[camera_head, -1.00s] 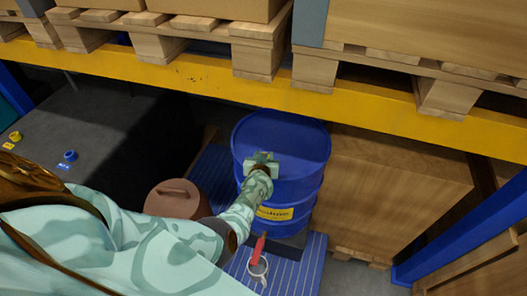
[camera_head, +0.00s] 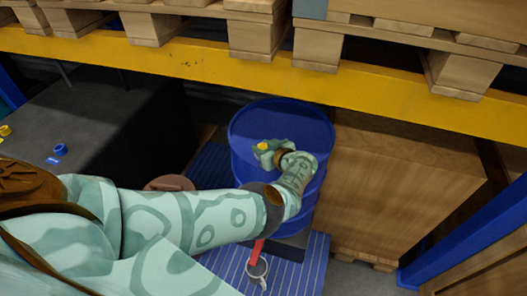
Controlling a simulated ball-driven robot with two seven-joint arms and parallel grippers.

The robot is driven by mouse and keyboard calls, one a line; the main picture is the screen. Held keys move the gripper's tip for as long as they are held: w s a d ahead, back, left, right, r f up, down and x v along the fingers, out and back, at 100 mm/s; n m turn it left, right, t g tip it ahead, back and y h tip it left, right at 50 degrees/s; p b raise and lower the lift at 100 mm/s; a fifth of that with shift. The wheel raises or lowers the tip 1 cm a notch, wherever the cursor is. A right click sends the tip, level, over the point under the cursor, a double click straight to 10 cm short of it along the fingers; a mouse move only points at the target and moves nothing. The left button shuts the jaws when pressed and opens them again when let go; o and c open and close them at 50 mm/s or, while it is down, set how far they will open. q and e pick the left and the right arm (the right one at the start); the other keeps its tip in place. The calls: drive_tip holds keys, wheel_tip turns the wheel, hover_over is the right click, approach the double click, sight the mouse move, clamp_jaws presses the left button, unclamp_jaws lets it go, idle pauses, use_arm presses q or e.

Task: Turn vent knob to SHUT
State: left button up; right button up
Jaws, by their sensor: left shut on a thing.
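A blue drum (camera_head: 312,128) stands upright below the yellow beam, its top facing me. My left gripper (camera_head: 264,149) is over the left part of the drum's top. It is shut on a small yellow knob (camera_head: 262,146), which I take to be the vent knob; only a bit of yellow shows between the fingers. Any SHUT mark or pointer there is too small or hidden to read. My right gripper is not in view.
A dark block (camera_head: 105,130) at left bears a blue knob (camera_head: 60,149) and a yellow knob (camera_head: 5,130). A brown lidded container (camera_head: 170,184) is partly behind my arm. A wooden crate (camera_head: 395,190) stands right. A yellow beam (camera_head: 300,80) crosses above.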

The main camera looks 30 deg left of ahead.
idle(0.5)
use_arm(q)
drive_tip(key=o, duration=1)
